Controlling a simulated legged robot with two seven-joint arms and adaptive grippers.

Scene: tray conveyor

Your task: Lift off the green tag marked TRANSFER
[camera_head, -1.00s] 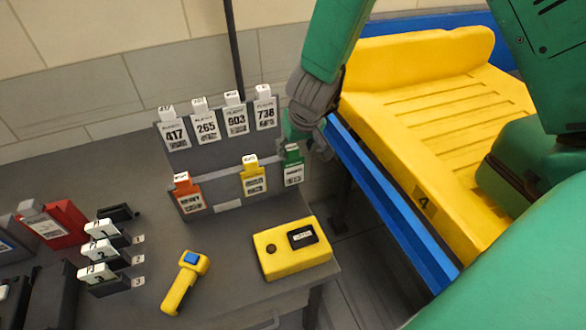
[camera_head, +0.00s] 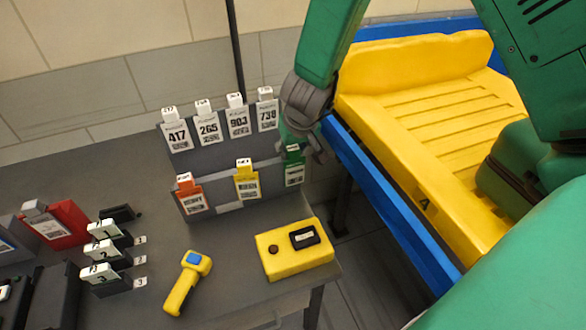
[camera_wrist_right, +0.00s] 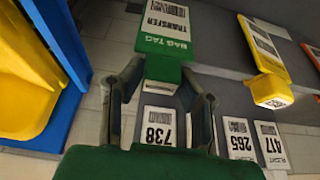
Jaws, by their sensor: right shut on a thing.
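The green tag (camera_head: 294,170) hangs at the right end of the lower row of the grey rack (camera_head: 222,190). In the right wrist view the green tag (camera_wrist_right: 166,28) shows upside down, with TRANSFER and BAG TAG printed on it. My right gripper (camera_head: 296,142) is at the tag's top, partly hiding it in the head view. In the wrist view my right gripper (camera_wrist_right: 163,76) has a finger on each side of the tag's green top block and is shut on it. The tag still lies against the rack. My left gripper is not in view.
A yellow tag (camera_head: 247,183) and an orange tag (camera_head: 192,197) hang left of it. White numbered tags, including 738 (camera_head: 267,115), hang in the row above. A yellow box (camera_head: 293,262) and a yellow scanner (camera_head: 187,285) lie in front. The yellow tray (camera_head: 430,130) is close on the right.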

